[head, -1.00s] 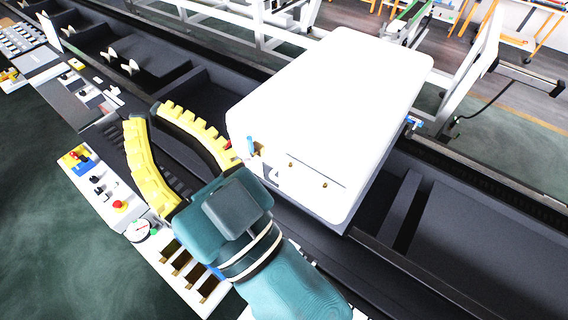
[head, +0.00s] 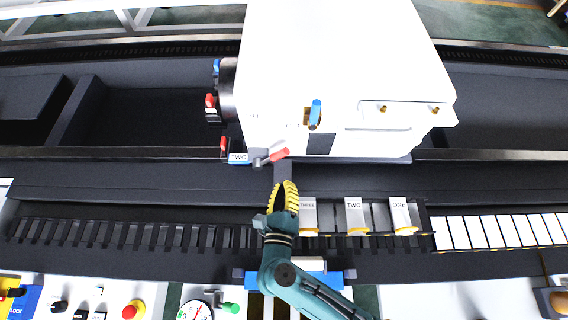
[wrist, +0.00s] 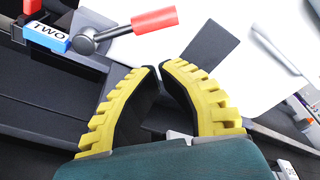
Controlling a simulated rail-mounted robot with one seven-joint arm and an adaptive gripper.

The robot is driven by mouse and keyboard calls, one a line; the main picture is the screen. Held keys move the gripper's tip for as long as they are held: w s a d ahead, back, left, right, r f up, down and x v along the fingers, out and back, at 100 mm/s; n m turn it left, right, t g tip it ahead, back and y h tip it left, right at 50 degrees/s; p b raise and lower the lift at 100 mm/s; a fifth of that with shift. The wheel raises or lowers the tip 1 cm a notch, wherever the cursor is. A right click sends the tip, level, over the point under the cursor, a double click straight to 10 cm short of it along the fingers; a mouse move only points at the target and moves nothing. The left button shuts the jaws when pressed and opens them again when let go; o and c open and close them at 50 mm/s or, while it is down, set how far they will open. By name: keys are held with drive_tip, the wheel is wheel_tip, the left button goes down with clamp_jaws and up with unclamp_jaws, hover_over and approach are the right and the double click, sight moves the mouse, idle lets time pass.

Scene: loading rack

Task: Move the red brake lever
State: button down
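The red brake lever (head: 278,155) has a red grip on a grey metal hub. It sticks out to the right beside the blue "TWO" label (head: 238,158), at the lower left of the white housing. In the wrist view, the lever's red grip (wrist: 153,20) lies above my fingertips, with the "TWO" label (wrist: 47,37) to its left. My gripper (head: 284,184) is just below the lever in the head view and apart from it. In the wrist view, the yellow ribbed fingertips (wrist: 158,68) nearly meet, with nothing between them.
The white housing (head: 345,60) stands close above the lever, with a blue handle (head: 315,112) on its front. Two more red handles (head: 210,101) (head: 223,143) are at left. Labelled white keys (head: 355,215) are right of my gripper; a control panel (head: 60,290) is lower left.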

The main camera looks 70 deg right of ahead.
sight(272, 157)
drive_tip(key=x, duration=0.8)
drive_tip(key=shift+w+d+r, duration=0.1)
drive_tip(key=shift+d+r, duration=0.05)
drive_tip(key=shift+d, duration=0.05)
drive_tip(key=shift+r+p, duration=0.15)
drive_tip(key=shift+p, duration=0.2)
drive_tip(key=shift+w+a+r+n+p, duration=0.1)
drive_tip(key=shift+w+r+n+p, duration=0.1)
drive_tip(key=shift+n+p, duration=0.15)
